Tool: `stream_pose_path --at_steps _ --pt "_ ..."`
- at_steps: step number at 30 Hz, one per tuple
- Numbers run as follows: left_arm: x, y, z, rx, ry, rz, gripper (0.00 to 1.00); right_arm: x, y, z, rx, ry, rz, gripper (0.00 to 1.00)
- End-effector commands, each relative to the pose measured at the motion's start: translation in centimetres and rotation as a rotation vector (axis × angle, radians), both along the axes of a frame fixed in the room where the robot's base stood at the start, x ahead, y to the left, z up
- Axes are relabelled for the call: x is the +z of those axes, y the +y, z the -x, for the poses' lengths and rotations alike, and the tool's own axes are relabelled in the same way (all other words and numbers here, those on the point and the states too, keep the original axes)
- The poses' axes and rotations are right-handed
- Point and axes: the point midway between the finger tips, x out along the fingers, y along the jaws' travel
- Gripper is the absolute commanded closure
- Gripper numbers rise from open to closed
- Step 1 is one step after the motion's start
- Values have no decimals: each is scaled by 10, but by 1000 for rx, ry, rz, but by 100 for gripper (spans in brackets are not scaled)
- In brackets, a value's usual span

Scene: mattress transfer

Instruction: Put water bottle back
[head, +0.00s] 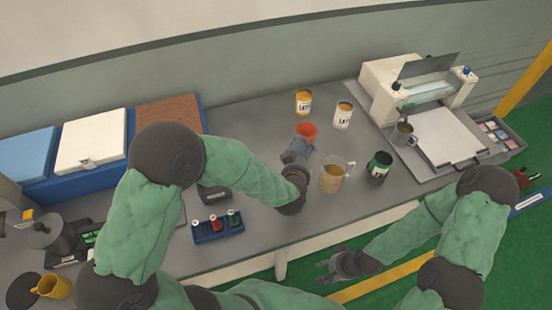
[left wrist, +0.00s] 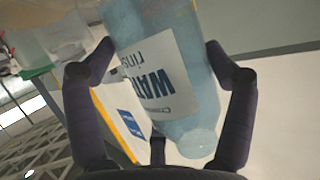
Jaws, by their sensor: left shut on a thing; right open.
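The water bottle (left wrist: 165,75) is pale blue and translucent, with a white label reading "WATER" upside down in the left wrist view. My left gripper (left wrist: 160,75) is shut on it, with dark fingers on both sides. In the head view, the bottle (head: 297,149) is small and partly hidden by my left gripper (head: 297,165), over the back-middle of the grey table beside an orange-red container (head: 306,131). I cannot tell whether the bottle touches the table. My right gripper (head: 324,270) is open and empty, low in front of the table edge.
A printing machine (head: 420,85) is at the right. A blue rack (head: 217,226) and lidded bins (head: 92,140) are left.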

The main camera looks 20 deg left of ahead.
Motion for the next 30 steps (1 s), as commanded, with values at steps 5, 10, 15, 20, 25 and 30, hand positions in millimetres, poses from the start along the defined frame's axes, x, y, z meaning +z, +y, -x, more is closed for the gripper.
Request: stream_pose_path --at_steps 5,10,15,20,25,30 --pt "-20 34 -22 8 1 0 65 -10 0 0 0 0 0 52" --pt "-35 63 -43 6 1 -1 65 -18 0 0 0 0 0 52" --pt "-66 81 -55 4 4 -1 65 -27 0 0 0 0 0 52" --pt "-80 91 -63 1 2 1 65 -31 0 0 0 0 0 52" --pt "-85 96 -66 2 0 0 65 -32 0 0 0 0 0 52" --pt "-105 100 -69 1 4 0 65 -38 0 0 0 0 0 52"
